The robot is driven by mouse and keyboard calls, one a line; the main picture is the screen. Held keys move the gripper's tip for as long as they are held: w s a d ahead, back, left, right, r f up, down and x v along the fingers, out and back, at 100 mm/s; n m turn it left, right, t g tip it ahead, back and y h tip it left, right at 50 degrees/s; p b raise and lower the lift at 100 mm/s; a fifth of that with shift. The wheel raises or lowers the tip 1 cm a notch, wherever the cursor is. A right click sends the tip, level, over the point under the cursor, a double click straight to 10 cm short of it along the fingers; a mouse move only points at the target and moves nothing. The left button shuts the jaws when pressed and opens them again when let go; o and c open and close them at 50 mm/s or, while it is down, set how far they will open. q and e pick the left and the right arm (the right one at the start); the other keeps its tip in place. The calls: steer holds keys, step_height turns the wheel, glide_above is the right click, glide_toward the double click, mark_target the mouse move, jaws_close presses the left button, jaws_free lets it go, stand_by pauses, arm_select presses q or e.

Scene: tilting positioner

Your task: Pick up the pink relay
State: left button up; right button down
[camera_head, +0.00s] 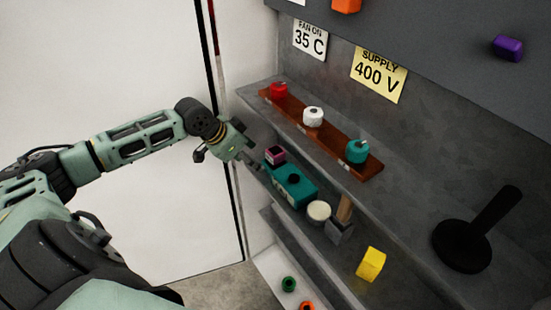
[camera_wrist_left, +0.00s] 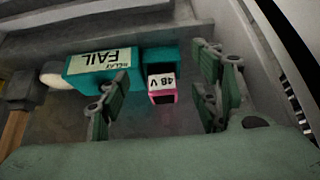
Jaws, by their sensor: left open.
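The pink relay (camera_head: 275,154), a small block with a dark top in the head view, sits on the middle shelf at the left end of a teal box. In the left wrist view the pink relay (camera_wrist_left: 162,98) carries a white "48 V" label and shows between my finger pads, with a teal part directly behind it. My left gripper (camera_head: 249,158) is open and empty, just left of the relay in the head view. Whether a finger touches the relay cannot be told. My right gripper is not in view.
The teal box (camera_head: 296,192), labelled "RELAY FAIL" in the wrist view, adjoins the relay. A white round piece (camera_head: 318,211) and a wooden-handled tool (camera_head: 342,219) stand beyond it. The upper shelf above holds a brown rack (camera_head: 335,148) with red, white and teal pieces. A wall is at left.

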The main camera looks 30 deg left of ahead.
mark_target(272, 152)
arm_select(q)
steer(key=shift+w+d+p, duration=0.15)
steer(key=shift+w+d, duration=0.1)
steer(key=shift+w, duration=0.35)
steer(key=shift+w+d+p, duration=0.1)
steer(key=shift+w+d, duration=0.2)
steer(key=shift+w, duration=0.3)
steer(key=shift+w+d+p, duration=0.15)
steer(key=shift+w+d, duration=0.1)
steer(key=shift+w, duration=0.35)
steer(key=shift+w+d+r+p, duration=0.1)
steer(key=shift+w+d+p, duration=0.15)
steer(key=shift+w, duration=0.35)
steer(key=shift+w+d+r+p, duration=0.1)
steer(key=shift+w+d, duration=0.2)
steer(key=shift+w, duration=0.25)
steer(key=x, duration=0.2)
steer(key=shift+w+f, duration=0.15)
steer(key=shift+f, duration=0.15)
steer(key=shift+w+f, duration=0.15)
steer(key=shift+f, duration=0.25)
steer(key=shift+c, duration=0.9)
steer(key=shift+r, duration=0.1)
steer(key=c, duration=1.2)
